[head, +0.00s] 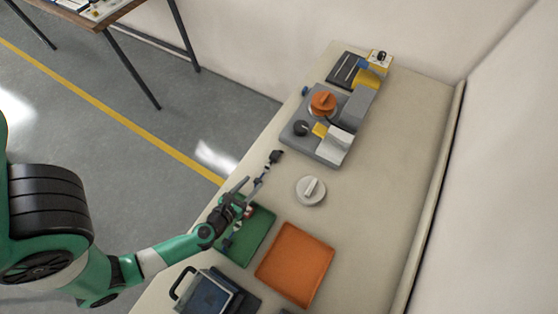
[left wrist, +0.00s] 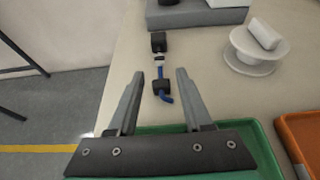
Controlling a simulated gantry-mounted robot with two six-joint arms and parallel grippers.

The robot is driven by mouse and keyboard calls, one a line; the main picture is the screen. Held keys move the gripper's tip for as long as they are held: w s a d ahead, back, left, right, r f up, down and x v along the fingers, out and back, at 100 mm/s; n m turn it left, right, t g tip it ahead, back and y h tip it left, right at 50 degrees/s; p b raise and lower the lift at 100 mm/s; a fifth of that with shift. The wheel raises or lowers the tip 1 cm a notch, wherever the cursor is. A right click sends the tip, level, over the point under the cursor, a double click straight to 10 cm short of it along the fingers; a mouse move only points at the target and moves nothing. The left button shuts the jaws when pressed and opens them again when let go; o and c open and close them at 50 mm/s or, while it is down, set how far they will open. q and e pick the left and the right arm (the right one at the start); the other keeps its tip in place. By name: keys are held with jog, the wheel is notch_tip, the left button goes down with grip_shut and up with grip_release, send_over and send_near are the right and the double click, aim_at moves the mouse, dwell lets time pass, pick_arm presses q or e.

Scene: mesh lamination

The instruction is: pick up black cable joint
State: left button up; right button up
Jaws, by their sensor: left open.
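A cable piece lies on the beige table, with a black block (left wrist: 158,42) at its far end, a pale and dark middle part, a blue cable (left wrist: 131,70) and a second black block (left wrist: 162,88) at its near end. I cannot tell which block is the black cable joint. The far black block also shows in the head view (head: 276,156). My left gripper (left wrist: 160,76) is open, with its fingers on either side of the near block in the picture; contact is not visible. In the head view my left gripper (head: 250,187) is above the table's left edge by the green tray. My right gripper is out of view.
The green tray (head: 262,228) lies beneath my left gripper, with an orange tray (head: 295,265) beside it. A white spool (head: 310,190) stands to the right. A grey fixture (head: 318,150) with an orange knob is farther back. The table's right side is clear.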

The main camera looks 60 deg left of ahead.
pick_arm(q)
jog(key=shift+s+a+f, duration=0.15)
jog(key=shift+s+f, duration=0.05)
jog(key=shift+s, duration=0.05)
jog(key=shift+w+a+f, duration=0.1)
jog(key=shift+w+a, duration=0.05)
jog(key=shift+w, duration=0.05)
jog(key=b, duration=0.1)
send_near(269, 165)
jog(key=x, duration=0.4)
jog(key=shift+s+a+f, duration=0.1)
jog(key=shift+s+a, duration=0.05)
jog(key=shift+a, duration=0.05)
jog(key=b+x, duration=0.1)
jog(key=x, duration=0.4)
jog(key=shift+w, duration=0.25)
jog(key=shift+d, duration=0.1)
grip_shut()
